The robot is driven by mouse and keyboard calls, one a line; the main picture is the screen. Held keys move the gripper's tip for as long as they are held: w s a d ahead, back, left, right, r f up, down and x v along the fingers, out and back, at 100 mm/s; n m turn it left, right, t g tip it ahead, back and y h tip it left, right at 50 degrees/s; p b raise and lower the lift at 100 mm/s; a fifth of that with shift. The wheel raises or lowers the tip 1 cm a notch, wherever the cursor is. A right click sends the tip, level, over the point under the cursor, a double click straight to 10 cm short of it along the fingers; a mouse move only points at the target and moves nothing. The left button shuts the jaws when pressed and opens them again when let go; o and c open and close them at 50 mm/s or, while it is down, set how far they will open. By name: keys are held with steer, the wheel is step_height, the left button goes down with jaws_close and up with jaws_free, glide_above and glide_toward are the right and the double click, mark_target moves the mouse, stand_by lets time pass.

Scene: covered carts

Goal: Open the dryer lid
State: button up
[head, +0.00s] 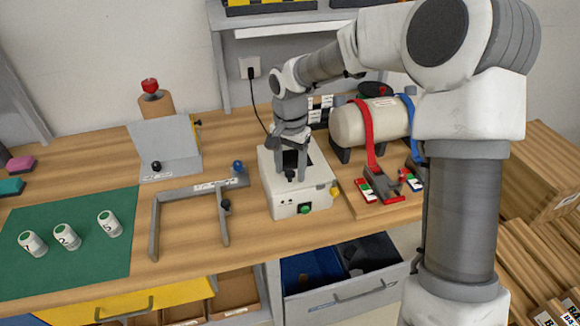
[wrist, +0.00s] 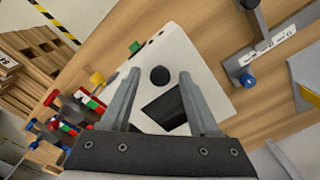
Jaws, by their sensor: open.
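The dryer (head: 287,200) is a white box on the wooden bench, with a green button on its front and a yellow part at its right side. It fills the middle of the wrist view (wrist: 200,75). A black knob (wrist: 160,76) stands on its light top, beside a dark rectangular patch (wrist: 166,108); I cannot tell if the patch is a window or a gap. The lid looks down. My gripper (head: 290,163) is open and points down over the top. In the wrist view its fingertips (wrist: 160,73) appear either side of the knob; contact is unclear.
A cream cylinder (head: 365,122) with red and blue straps stands close right of the dryer. A grey bracket frame (head: 190,192) and grey stand (head: 165,145) are to the left. White jars sit on a green mat (head: 100,270). Open drawers (head: 345,290) lie below the bench.

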steer(key=shift+c, duration=0.4)
jaws_close()
stand_by(0.9)
